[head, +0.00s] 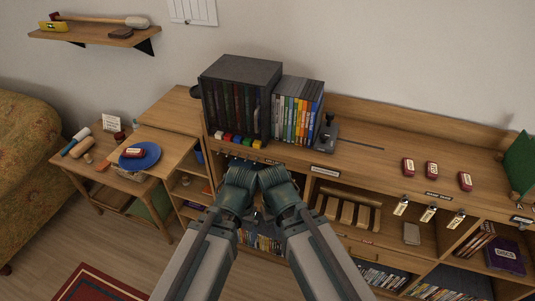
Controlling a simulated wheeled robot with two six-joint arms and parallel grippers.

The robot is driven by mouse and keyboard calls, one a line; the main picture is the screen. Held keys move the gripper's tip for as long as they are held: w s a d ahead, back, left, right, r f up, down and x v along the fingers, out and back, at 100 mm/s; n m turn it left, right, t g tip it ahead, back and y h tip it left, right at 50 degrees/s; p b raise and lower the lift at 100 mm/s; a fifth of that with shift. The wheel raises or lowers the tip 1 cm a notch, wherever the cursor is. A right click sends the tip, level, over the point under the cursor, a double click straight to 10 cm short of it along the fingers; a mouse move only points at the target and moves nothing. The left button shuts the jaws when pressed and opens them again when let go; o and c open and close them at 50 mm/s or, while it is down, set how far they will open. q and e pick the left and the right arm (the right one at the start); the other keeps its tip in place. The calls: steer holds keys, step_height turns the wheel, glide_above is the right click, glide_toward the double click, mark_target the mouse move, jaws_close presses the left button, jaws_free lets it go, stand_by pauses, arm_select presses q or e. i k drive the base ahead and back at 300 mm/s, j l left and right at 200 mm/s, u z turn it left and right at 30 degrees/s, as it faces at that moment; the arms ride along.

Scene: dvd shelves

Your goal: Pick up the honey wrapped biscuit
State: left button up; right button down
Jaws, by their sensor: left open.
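Three small red wrapped packets with pale labels lie apart on the right part of the long wooden counter: a left packet (408,166), a middle packet (431,169) and a right packet (465,181). A similar red packet (133,153) lies on a blue plate (148,160) on the small side table at left. The labels are too small to read, so I cannot tell which is honey. My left gripper (241,176) is open and empty, in front of the counter's edge. My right gripper (275,179) is close beside it; its fingers are not clear. Both are far from every packet.
A dark disc case (238,100) and a row of upright coloured cases (297,108) stand on the counter behind my grippers. A black and grey device (327,135) stands beside them. Open shelves hold discs below. The counter between device and packets is mostly clear.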

mark_target(409, 169)
steer(key=k+z, duration=0.15)
steer(key=z, duration=1.1)
steer(key=j+z, duration=0.2)
steer(key=j, duration=0.2)
